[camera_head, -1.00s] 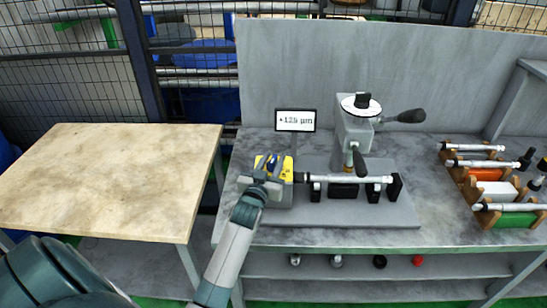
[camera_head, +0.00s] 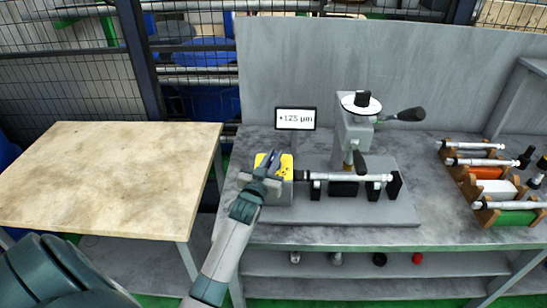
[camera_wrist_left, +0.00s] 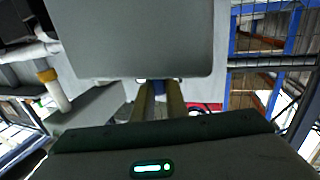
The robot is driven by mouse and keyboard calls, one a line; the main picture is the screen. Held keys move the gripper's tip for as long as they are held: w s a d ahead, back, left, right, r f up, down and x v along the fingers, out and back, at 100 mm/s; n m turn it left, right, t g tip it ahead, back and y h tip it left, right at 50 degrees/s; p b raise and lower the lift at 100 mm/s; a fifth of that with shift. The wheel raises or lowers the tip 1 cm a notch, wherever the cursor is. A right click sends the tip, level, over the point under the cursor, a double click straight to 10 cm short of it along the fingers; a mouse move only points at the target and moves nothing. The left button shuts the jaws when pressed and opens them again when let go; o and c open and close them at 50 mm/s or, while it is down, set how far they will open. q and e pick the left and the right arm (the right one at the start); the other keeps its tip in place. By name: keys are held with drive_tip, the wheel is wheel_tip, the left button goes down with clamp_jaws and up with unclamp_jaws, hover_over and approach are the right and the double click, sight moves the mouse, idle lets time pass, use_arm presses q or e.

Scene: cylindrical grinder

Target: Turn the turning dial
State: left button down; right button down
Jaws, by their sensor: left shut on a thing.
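The turning dial is a small blue knob on the yellow-topped grey box (camera_head: 287,164) at the left end of the grinder; my gripper mostly covers it. My left gripper (camera_head: 269,161) is at the yellow panel, shut on the dial. In the left wrist view its two fingers (camera_wrist_left: 158,100) reach to the edge of a large grey block, with a bit of blue between their tips. My right gripper is not in view.
The grinder (camera_head: 357,135) has a black-handled wheel head and a horizontal shaft. A display (camera_head: 295,119) behind it reads about +125 µm. Racked cylindrical parts (camera_head: 490,180) stand at the right. A bare wooden table (camera_head: 110,180) is at the left.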

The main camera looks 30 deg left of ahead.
use_arm(q)
drive_tip(key=shift+m+h, duration=0.7)
drive_tip(key=shift+h, duration=0.3)
drive_tip(key=shift+a+m+t+h, duration=0.1)
drive_tip(key=shift+m+t+h, duration=0.2)
drive_tip(key=shift+m+h, duration=0.6)
drive_tip(key=shift+f+m+h+b, duration=0.1)
drive_tip(key=shift+m+h+b, duration=1)
drive_tip(key=shift+h, duration=1)
drive_tip(key=shift+h+b, duration=0.3)
drive_tip(key=c, duration=1.8)
unclamp_jaws()
drive_tip(key=shift+o, duration=0.2)
